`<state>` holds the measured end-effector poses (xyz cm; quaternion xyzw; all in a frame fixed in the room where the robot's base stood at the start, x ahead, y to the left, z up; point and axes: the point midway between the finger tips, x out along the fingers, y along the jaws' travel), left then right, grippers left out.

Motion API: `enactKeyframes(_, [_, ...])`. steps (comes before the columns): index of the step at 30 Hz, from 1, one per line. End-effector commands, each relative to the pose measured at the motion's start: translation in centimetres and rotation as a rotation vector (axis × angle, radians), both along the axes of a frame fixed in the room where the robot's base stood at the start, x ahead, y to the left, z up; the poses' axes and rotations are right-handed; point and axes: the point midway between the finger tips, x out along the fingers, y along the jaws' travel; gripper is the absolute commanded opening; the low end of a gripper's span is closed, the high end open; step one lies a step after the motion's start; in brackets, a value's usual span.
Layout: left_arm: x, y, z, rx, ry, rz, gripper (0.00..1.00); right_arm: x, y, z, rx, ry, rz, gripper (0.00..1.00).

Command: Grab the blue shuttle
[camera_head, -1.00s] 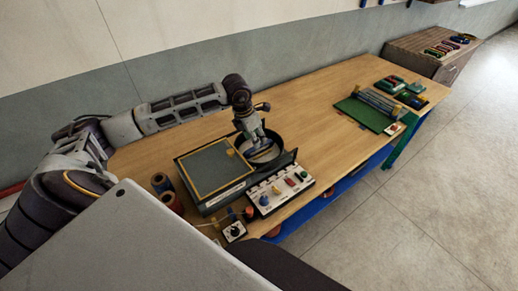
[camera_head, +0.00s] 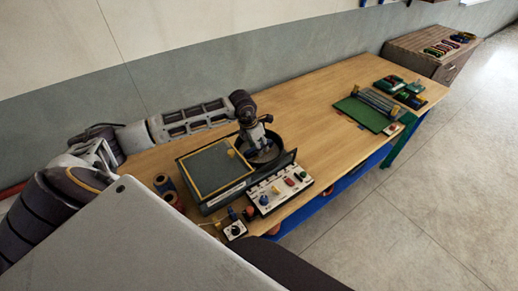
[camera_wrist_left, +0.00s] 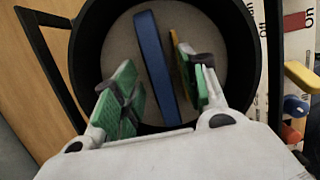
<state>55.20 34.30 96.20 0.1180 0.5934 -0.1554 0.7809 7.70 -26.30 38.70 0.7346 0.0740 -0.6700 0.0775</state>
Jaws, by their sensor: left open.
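The blue shuttle (camera_wrist_left: 155,65) is a long, flat blue piece inside a round black tub (camera_wrist_left: 88,45) in the left wrist view. It lies lengthwise between the two green-padded fingers of my left gripper (camera_wrist_left: 152,72). The fingers are apart, with a gap on the shuttle's left and a smaller one on its right. A yellow piece (camera_wrist_left: 176,60) shows partly behind the right finger. In the head view my left gripper (camera_head: 259,145) reaches down into the tub (camera_head: 283,147), and the shuttle cannot be made out there. My right gripper is not in view.
A framed grey panel (camera_head: 213,169) stands left of the tub. A white control box (camera_head: 280,189) with coloured knobs is in front. Spools (camera_head: 164,184) stand at the left. A green board (camera_head: 366,113) lies further right, with bare table (camera_head: 320,110) between.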

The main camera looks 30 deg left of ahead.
Motion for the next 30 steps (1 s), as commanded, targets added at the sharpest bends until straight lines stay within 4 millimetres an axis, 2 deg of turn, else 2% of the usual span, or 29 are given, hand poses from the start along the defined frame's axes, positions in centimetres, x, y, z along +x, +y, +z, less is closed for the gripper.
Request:
enactKeyframes(7, [-0.01,0.01,0.01,0.0,0.0,0.0,0.43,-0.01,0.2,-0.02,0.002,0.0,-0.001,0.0])
enactKeyframes(16, [-0.01,0.02,0.03,0.0,0.0,0.0,0.06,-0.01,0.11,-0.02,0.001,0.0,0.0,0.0])
enactKeyframes(18, [-0.01,0.02,0.03,0.0,0.0,0.0,0.0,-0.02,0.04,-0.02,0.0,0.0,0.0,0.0])
enactKeyframes(30, [0.05,0.04,0.5,0.001,-0.001,0.0,0.0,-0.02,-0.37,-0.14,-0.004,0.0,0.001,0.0])
